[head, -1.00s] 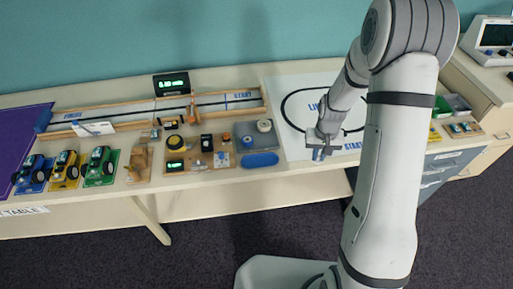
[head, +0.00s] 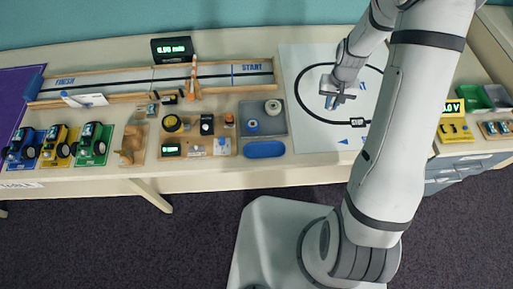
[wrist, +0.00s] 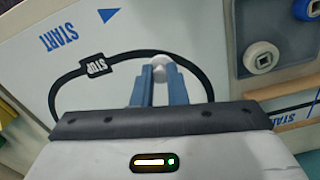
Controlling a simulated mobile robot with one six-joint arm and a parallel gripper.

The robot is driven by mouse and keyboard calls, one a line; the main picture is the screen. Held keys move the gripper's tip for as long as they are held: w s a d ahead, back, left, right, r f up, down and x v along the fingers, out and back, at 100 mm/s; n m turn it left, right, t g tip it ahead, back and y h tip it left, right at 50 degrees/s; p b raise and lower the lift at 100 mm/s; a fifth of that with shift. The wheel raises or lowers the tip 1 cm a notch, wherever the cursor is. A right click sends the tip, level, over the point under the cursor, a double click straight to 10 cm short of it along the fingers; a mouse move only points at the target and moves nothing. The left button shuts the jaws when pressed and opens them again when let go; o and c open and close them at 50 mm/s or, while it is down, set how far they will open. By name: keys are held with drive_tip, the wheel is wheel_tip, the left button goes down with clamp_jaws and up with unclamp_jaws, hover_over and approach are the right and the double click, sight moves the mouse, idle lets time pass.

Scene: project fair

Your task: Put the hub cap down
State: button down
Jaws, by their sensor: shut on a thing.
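The hub cap (wrist: 162,62) is a small pale grey round piece at the fingertips in the wrist view. My gripper (wrist: 158,82) is shut on it with its two blue-grey fingers. In the head view my gripper (head: 332,104) is over the white mat (head: 310,135), inside the black loop line. The hub cap is mostly hidden there. I cannot tell whether it touches the mat or hangs just above it.
The mat has a STOP label (head: 358,122) and a blue arrow. A yellow meter (head: 455,130) is at right. The mat around my gripper is bare.

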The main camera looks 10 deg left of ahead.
drive_tip(key=shift+a+f, duration=0.1)
drive_tip(key=shift+a, duration=0.15)
drive_tip(key=s+a+n+b, duration=0.4)
drive_tip(key=a+n+b, duration=0.15)
drive_tip(key=a, duration=0.65)
drive_tip(key=n+b, duration=0.6)
hover_over(254, 150)
wheel_tip(254, 150, down, 10)
drive_tip(key=shift+s+f, duration=0.1)
drive_tip(key=shift+f, duration=0.15)
drive_tip(key=shift+f, duration=0.2)
drive_tip(key=c, duration=1.5)
unclamp_jaws()
drive_tip(key=shift+r, duration=0.1)
drive_tip(key=shift+o, duration=0.2)
